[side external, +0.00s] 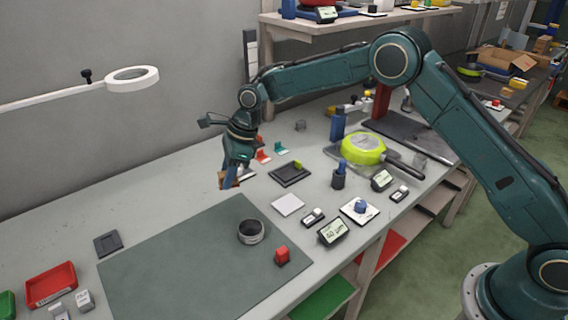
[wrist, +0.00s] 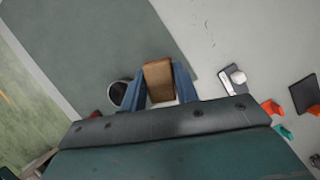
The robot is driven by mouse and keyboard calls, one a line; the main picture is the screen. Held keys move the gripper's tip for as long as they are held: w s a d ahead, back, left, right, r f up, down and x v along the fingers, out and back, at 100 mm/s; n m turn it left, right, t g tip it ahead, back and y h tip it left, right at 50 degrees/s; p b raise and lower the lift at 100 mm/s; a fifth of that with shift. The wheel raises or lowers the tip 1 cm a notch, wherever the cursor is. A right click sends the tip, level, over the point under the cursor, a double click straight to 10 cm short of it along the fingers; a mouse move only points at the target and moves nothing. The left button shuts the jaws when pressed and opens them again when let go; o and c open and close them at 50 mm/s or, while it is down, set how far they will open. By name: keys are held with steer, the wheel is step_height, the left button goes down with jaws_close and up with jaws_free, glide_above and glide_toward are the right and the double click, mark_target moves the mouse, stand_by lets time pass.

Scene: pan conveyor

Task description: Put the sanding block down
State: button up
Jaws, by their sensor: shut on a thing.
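The sanding block (wrist: 158,78) is a small brown block. My gripper (wrist: 160,92) is shut on it, with a blue finger on either side. In the side view the block (side external: 232,183) shows at the tip of my gripper (side external: 228,178), which points down over the grey bench (side external: 160,190), behind the back edge of the dark green mat (side external: 185,255). The fingers hide part of the block there. I cannot tell for sure whether its underside touches the bench or hangs just above it.
A dark tray (side external: 290,174) and a white square (side external: 287,205) lie right of my gripper. A lime pan (side external: 357,149) is farther right. The mat's left part is clear.

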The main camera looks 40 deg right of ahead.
glide_above(228, 210)
steer(key=d, duration=0.1)
steer(key=shift+s+f, duration=0.15)
steer(key=shift+f, duration=0.95)
steer(key=shift+s+f, duration=0.15)
steer(key=shift+f, duration=0.9)
steer(key=shift+f, duration=0.1)
steer(key=shift+f, duration=2.05)
steer(key=shift+f, duration=0.1)
steer(key=o, duration=0.9)
steer(key=shift+o, duration=0.2)
steer(key=v, duration=1.2)
